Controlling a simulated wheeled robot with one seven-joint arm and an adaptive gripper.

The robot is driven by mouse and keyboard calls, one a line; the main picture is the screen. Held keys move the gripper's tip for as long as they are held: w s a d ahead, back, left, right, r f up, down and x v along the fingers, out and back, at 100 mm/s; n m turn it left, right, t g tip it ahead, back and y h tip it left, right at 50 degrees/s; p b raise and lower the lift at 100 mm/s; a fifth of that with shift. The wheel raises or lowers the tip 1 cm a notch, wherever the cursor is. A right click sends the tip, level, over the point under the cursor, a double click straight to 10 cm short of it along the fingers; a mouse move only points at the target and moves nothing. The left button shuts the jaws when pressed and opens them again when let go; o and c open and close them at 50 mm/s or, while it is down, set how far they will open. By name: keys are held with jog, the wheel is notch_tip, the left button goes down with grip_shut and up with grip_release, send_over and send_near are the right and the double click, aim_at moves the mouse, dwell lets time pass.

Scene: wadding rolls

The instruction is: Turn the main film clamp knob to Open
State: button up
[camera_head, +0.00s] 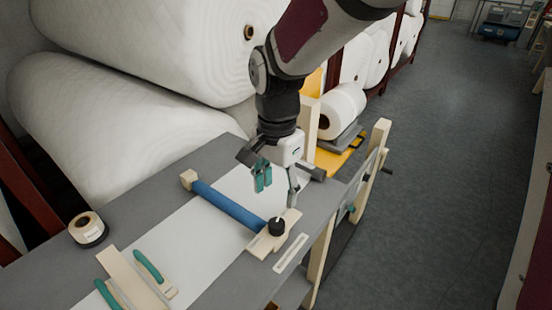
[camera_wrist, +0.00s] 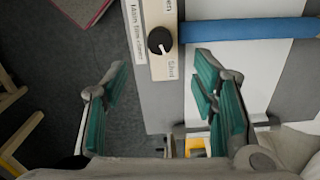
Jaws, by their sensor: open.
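The main film clamp knob (camera_head: 276,226) is a round black knob on a pale wooden block (camera_head: 262,243) at the near end of a blue bar (camera_head: 228,206). In the wrist view the knob (camera_wrist: 160,41) shows near the top, between the directions of my two fingers. A pale mark on it faces the word Shut (camera_wrist: 173,68). The word at the other end, partly cut off, ends in "en". My gripper (camera_head: 278,184) is open and empty, above the table and a little beyond the knob. Its teal-padded fingers in the wrist view (camera_wrist: 158,85) are apart and not touching the knob.
The grey table (camera_head: 222,153) has a white sheet under the bar. A tape roll (camera_head: 88,228) and a wooden holder with teal handles (camera_head: 150,268) lie at the left. Open floor (camera_head: 440,180) is at the right.

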aim_at(277, 223)
notch_tip(277, 223, down, 11)
jog(key=shift+r, duration=0.15)
jog(key=shift+c, duration=0.3)
jog(key=c, duration=1.1)
